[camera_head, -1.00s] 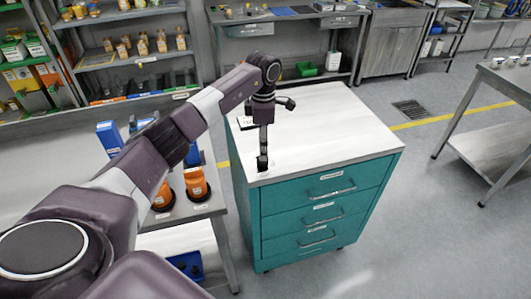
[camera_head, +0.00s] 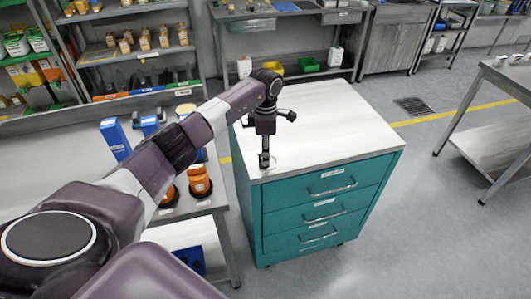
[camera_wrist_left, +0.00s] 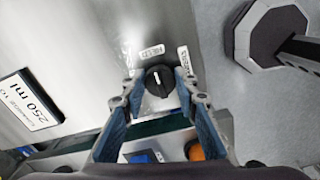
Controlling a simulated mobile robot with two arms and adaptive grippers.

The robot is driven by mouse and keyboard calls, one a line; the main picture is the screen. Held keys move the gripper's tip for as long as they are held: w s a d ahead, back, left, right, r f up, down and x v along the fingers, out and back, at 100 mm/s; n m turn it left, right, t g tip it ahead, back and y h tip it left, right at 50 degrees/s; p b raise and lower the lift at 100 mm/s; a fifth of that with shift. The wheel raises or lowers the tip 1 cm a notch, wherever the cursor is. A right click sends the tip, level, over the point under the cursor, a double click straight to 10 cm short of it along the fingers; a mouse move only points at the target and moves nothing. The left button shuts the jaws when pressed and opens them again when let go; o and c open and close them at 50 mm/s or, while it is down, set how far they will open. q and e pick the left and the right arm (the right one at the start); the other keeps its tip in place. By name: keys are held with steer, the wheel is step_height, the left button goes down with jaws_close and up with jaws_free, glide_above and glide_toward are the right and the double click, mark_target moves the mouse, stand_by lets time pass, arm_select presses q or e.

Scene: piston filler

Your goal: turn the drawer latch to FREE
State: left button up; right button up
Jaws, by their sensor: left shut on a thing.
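The drawer latch is a black round knob (camera_wrist_left: 157,82) with a white pointer line, on the pale top of the teal drawer cabinet (camera_head: 325,200). In the wrist view the pointer points roughly up, towards the left one of two small white labels (camera_wrist_left: 152,52); their small text is hard to read. My left gripper (camera_wrist_left: 160,86) has its fingertips on either side of the knob and is shut on it. In the head view the left gripper (camera_head: 264,160) points down at the cabinet top's near left corner, and the knob is hidden there. My right gripper is not in view.
A "250 ml" sign (camera_wrist_left: 30,103) lies left of the knob in the wrist view. A bench with orange-capped items (camera_head: 198,180) and blue boxes (camera_head: 115,139) stands left of the cabinet. A steel table (camera_head: 505,80) stands at right.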

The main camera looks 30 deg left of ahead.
arm_select(q)
steer(key=shift+c, duration=0.3)
steer(key=shift+a+n+b, duration=0.1)
steer(key=shift+n+b, duration=0.3)
steer(key=shift+n, duration=0.7)
steer(key=n, duration=0.2)
steer(key=shift+n, duration=0.3)
steer(key=n, duration=0.5)
steer(key=shift+w+a+b, duration=0.1)
steer(key=shift+b, duration=0.3)
steer(key=n, duration=0.5)
steer(key=shift+a+r, duration=0.1)
steer(key=shift+n+p, duration=0.4)
steer(key=shift+n, duration=1.1)
steer(key=shift+o, duration=0.2)
steer(key=o, duration=1.1)
